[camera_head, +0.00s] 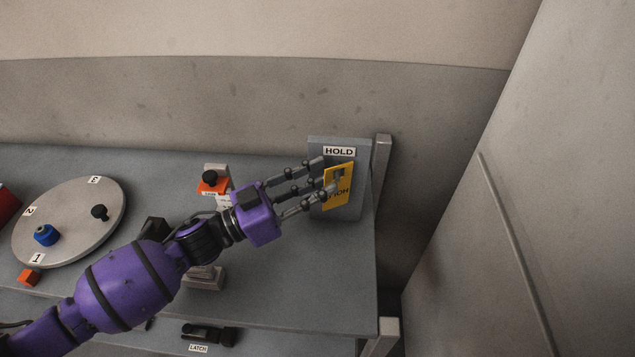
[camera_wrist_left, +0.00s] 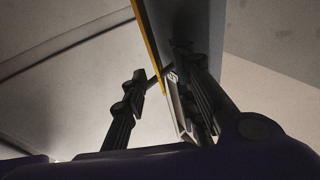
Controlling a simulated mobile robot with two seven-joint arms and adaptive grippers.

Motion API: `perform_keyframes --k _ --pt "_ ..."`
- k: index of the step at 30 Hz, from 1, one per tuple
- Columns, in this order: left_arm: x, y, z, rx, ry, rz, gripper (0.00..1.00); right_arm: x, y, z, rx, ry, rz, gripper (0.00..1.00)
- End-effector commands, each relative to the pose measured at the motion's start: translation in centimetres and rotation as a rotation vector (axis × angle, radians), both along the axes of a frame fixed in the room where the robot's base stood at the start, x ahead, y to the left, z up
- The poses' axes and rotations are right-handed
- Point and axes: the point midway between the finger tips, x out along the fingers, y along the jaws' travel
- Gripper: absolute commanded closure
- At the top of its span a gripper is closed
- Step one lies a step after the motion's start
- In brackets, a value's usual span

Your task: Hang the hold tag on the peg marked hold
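The yellow hold tag (camera_head: 338,196) is in front of a grey upright board (camera_head: 352,205) with a HOLD label (camera_head: 339,151) at its top. Its lettering is partly covered by my fingers. My left gripper (camera_head: 324,176) reaches to the tag from the left. In the left wrist view its fingers (camera_wrist_left: 157,88) stand well apart, and the tag (camera_wrist_left: 148,45) shows nearly edge-on between them, beside the board (camera_wrist_left: 190,25). The peg is not clear behind the fingers and tag; I cannot tell whether the tag is around it. My right gripper is not in view.
The board stands at the right end of a grey bench (camera_head: 300,285), beside a post (camera_head: 381,165). A round numbered plate (camera_head: 75,205) with blue and black knobs lies left. An orange block with a black knob (camera_head: 211,181) stands behind my arm. A latch (camera_head: 208,333) is at the front.

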Motion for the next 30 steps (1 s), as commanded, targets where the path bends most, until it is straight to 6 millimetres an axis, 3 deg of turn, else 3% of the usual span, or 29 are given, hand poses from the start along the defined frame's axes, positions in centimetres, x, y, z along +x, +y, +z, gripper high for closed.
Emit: perform_keyframes --k 7,21,30 --pt "-1.0 1.7 -0.5 0.001 0.004 0.002 0.73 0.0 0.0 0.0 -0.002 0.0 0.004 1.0" --pt "-5.4 9.3 -2.1 0.001 0.002 0.001 0.73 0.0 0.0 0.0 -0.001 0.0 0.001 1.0" --pt "-6.0 10.2 -2.2 0.0 0.0 0.0 0.73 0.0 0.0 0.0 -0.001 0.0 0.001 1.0"
